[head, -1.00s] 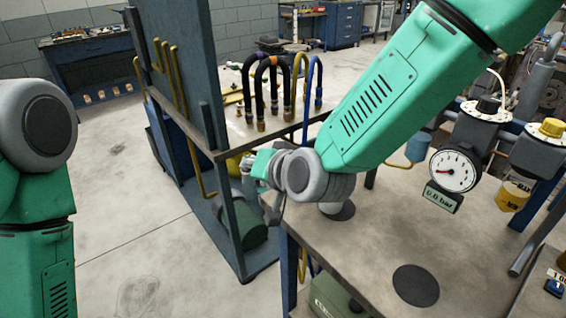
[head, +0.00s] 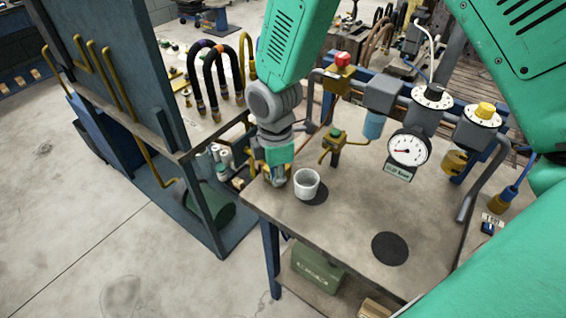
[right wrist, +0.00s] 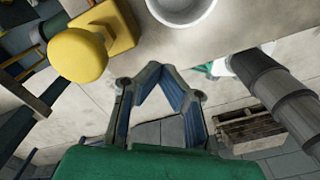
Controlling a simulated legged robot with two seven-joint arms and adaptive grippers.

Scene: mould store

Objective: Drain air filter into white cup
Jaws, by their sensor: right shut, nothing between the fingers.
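The white cup (head: 307,186) stands upright at the bench's left, partly over a dark disc. It shows cut off at the top of the right wrist view (right wrist: 182,8). My right gripper (head: 277,179) points down just left of the cup; its fingers (right wrist: 160,72) are shut and empty. I cannot tell whether it touches the cup. A pipe assembly at the back of the bench carries a blue bowl (head: 373,125), which looks like the air filter, a round gauge (head: 407,149) and an amber bowl (head: 454,161). The blue bowl hangs right of the cup, apart from it. My left gripper is out of view.
A second dark disc (head: 390,248) lies on the bare bench top (head: 345,225). A small brass valve (head: 333,140) stands behind the cup. A red knob (head: 343,59) is at the back. A blue rack with hoses (head: 215,75) stands left. A green can (head: 317,268) sits below.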

